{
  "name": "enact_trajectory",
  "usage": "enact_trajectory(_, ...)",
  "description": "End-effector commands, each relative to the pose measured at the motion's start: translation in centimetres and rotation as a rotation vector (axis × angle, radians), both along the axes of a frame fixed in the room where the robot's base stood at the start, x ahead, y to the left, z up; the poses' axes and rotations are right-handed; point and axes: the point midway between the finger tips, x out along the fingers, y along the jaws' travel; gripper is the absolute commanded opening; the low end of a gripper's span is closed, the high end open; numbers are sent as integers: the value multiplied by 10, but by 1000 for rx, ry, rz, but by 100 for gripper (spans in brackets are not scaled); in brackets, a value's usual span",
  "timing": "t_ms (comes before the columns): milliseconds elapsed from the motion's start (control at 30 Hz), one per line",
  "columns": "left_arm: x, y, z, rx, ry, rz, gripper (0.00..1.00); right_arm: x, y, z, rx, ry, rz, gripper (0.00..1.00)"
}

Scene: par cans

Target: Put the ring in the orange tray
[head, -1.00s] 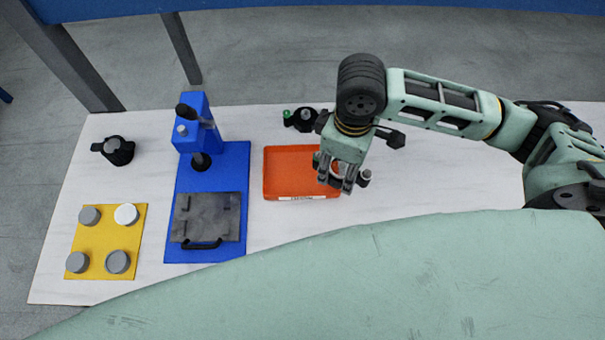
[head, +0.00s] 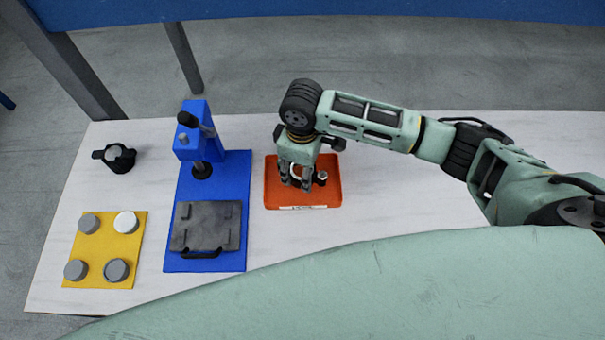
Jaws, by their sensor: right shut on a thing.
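The orange tray (head: 330,197) lies on the white table, right of the blue press. My right gripper (head: 296,183) points down over the tray's middle, shut on the ring (head: 295,171). Only a pale curved part of the ring shows between the fingers. A small dark piece with a light top sticks out to the right of the fingers; I cannot tell if it belongs to the ring. I cannot tell whether the ring touches the tray floor. My left gripper is not in view.
A blue press (head: 193,143) with a grey plate (head: 206,226) stands left of the tray. A yellow mat (head: 99,246) with several round caps lies at the front left. A black clamp-like part (head: 117,158) sits at the back left. The table right of the tray is clear.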

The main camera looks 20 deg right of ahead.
Motion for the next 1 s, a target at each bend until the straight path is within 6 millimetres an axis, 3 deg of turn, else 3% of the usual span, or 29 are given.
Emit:
enact_trajectory(200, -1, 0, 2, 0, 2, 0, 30, -1, 0, -29, -1, 2, 1, 28)
enact_trajectory(600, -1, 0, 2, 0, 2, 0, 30, -1, 0, -35, 0, 1, 0, 28)
enact_trajectory(633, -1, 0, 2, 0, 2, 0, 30, -1, 0, -35, 0, 1, 0, 53)
enact_trajectory(833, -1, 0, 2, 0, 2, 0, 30, -1, 0, -35, 0, 1, 0, 70)
enact_trajectory(1000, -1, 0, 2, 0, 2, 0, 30, -1, 0, -34, 0, 1, 0, 70)
